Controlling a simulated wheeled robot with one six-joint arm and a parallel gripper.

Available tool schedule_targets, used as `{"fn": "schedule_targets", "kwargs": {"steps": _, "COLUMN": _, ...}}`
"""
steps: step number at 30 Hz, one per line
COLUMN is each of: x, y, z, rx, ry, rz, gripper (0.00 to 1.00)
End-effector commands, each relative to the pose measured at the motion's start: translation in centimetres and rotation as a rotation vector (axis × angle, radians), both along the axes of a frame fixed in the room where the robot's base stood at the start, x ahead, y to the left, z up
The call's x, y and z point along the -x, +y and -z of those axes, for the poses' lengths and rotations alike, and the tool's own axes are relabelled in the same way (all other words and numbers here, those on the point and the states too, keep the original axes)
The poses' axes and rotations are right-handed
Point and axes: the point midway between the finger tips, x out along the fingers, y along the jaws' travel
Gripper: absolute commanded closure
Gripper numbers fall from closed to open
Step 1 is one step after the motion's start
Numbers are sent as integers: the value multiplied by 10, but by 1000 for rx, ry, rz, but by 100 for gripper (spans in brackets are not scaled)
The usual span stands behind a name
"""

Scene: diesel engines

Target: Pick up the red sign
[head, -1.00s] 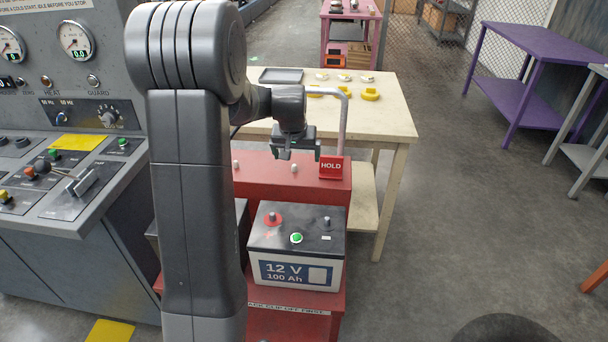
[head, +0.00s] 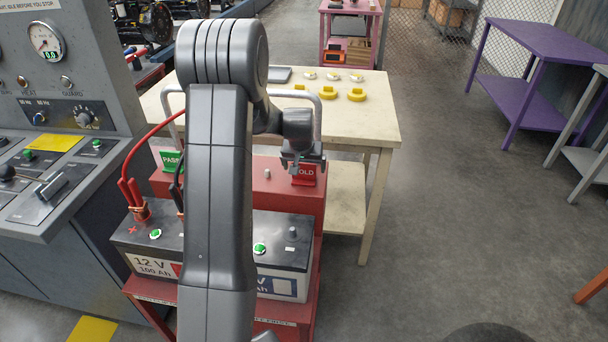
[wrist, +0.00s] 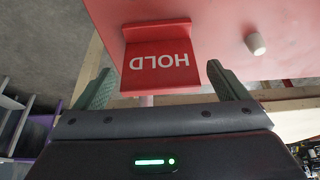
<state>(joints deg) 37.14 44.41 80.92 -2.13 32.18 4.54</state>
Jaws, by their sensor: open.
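The red sign (head: 306,177), lettered HOLD in white, stands on the right part of a red cabinet top. In the head view my gripper (head: 303,160) is at its upper edge and hides part of it. In the wrist view the sign (wrist: 158,64) appears upside down, between the two green-grey fingers of my gripper (wrist: 162,86). The fingers are open, one at each side, with a visible gap on both sides. I cannot tell how deep they reach around it.
A green PASS sign (head: 172,160) stands at the left of the red cabinet (head: 262,195). A white knob (wrist: 256,43) is near the HOLD sign. Batteries (head: 285,240) with cables sit in front. A cream table (head: 350,125) with yellow pieces stands behind.

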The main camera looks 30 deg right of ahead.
Motion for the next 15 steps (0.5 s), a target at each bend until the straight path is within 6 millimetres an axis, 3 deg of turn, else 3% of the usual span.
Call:
{"fn": "schedule_targets", "kwargs": {"steps": 1, "x": 0, "y": 0, "z": 0, "rx": 0, "ry": 0, "rz": 0, "gripper": 10}}
{"fn": "schedule_targets", "kwargs": {"steps": 8, "x": 0, "y": 0, "z": 0, "rx": 0, "ry": 0, "rz": 0, "gripper": 55}}
{"fn": "schedule_targets", "kwargs": {"steps": 15, "x": 0, "y": 0, "z": -1, "rx": 0, "ry": 0, "rz": 0, "gripper": 55}}
